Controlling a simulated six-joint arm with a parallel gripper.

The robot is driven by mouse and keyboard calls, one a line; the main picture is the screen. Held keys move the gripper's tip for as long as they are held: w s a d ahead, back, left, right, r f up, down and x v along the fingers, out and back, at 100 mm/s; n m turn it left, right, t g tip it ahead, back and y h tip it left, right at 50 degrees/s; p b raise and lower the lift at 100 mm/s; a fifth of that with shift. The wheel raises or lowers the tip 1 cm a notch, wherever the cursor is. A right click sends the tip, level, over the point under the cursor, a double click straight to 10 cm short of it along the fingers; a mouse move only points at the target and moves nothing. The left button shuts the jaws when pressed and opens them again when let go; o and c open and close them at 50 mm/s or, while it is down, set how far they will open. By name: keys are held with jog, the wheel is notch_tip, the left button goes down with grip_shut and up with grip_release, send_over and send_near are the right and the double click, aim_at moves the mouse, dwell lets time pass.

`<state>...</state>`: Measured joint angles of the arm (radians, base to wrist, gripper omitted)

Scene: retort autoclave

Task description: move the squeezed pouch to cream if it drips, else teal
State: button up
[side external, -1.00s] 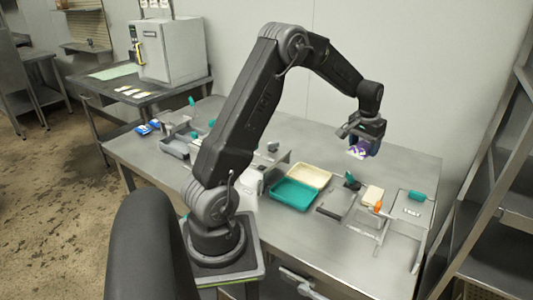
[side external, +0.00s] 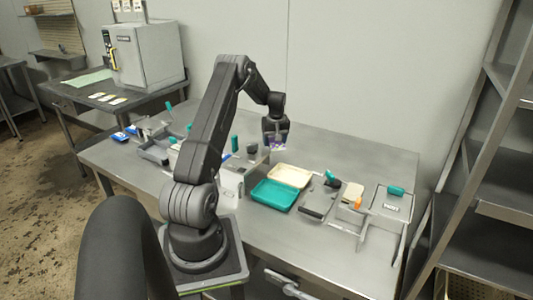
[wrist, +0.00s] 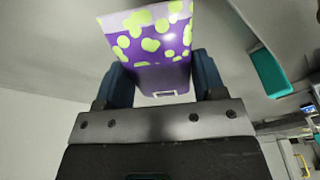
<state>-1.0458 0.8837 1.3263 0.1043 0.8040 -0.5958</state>
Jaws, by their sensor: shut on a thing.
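My gripper (side external: 276,140) is shut on the pouch, which is purple with yellow-green blotches in the wrist view (wrist: 150,36). In the side view the pouch (side external: 279,148) is small, hanging under the jaws above the table, behind the trays. Its lower part is between the two blue-grey fingers. I see no drops on or below it, but the view is too small to be sure. The cream tray (side external: 290,176) lies on the table below my gripper. The teal tray (side external: 273,195) lies in front of it. Both look empty.
Right of the trays stand metal fixtures with a teal-handled tool (side external: 331,178), a cream block (side external: 353,192), an orange-tipped part (side external: 357,203) and a scale-like plate (side external: 392,206). Left are grey bins (side external: 155,152) and blue packets (side external: 120,137). The back of the table is clear.

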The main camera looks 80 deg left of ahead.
aim_at(274, 158)
jog(key=shift+f, duration=2.85)
jog(key=shift+f, duration=0.1)
jog(key=o, duration=1)
jog(key=shift+c, duration=0.2)
